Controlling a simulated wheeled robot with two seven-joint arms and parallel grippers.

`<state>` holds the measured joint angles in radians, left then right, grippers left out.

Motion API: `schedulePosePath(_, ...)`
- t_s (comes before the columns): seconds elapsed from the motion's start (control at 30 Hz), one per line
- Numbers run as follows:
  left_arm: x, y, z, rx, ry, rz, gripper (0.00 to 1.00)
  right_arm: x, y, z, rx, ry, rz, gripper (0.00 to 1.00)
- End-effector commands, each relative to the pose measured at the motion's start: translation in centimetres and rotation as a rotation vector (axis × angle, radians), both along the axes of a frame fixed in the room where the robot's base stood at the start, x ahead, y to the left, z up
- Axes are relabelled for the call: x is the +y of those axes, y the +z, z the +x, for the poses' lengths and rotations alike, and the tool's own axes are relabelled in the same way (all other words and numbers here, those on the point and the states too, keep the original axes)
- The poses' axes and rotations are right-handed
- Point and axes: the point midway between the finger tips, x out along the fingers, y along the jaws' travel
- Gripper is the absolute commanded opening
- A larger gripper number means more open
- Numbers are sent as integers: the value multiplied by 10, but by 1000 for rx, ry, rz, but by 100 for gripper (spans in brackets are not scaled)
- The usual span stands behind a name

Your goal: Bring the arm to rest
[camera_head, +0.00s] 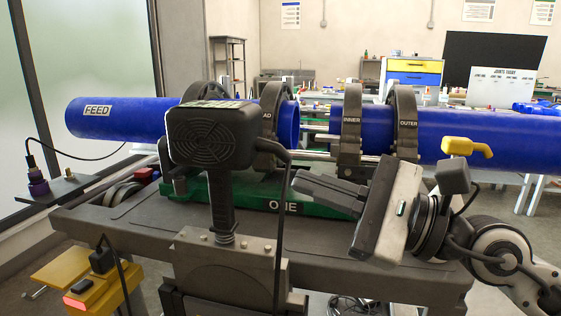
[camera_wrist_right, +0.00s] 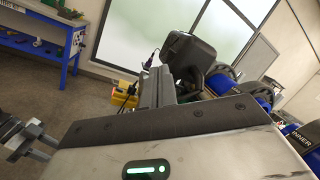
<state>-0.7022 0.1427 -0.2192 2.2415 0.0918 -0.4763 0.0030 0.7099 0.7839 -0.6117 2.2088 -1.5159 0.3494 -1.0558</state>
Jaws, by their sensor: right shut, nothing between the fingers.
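My right gripper (camera_head: 298,184) comes in from the right in the head view, in front of the pipes, with its fingers pointing left. Its fingers are shut together with nothing between them. They also show in the right wrist view (camera_wrist_right: 158,88), pointing toward the dark heater-like unit. That unit (camera_head: 213,135) stands upright on its handle, left of the fingertips and apart from them in the head view. At the left edge of the wrist view is a metallic part (camera_wrist_right: 28,138) that may be my left gripper; its jaws are unclear. The head view does not show my left gripper.
A blue pipe marked FEED (camera_head: 120,118) and another blue pipe (camera_head: 490,137) lie in dark clamp rings with a gap between them. The grey cart (camera_head: 120,218) sits below. A yellow handle (camera_head: 466,147) is near my right wrist. A yellow box (camera_head: 98,292) hangs at lower left.

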Motion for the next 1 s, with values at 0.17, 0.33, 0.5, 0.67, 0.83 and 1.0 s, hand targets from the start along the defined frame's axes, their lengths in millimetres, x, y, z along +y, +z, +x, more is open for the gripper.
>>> schedulePosePath(0.17, 1, 4, -2, 16, 1, 7, 36, -3, -13, 2, 475, 110, 385, 0)
schedulePosePath(0.33, 2, 11, -4, 29, 1, 14, 36, -31, -58, 20, 1152, 196, 990, 0)
schedulePosePath(0.5, 3, 15, -7, 46, 1, 23, 36, -71, -163, 22, 1792, 193, 1745, 0)
schedulePosePath(0.67, 4, 17, -6, 53, 2, 32, 36, -93, -270, -23, -1976, -112, -2277, 0)
schedulePosePath(0.83, 5, 20, -3, 51, 3, 38, 36, -97, -339, -83, -1477, -23, -2037, 0)
schedulePosePath(1.0, 6, 19, -3, 55, 3, 41, 36, -95, -364, -114, -1266, 3, -1933, 0)
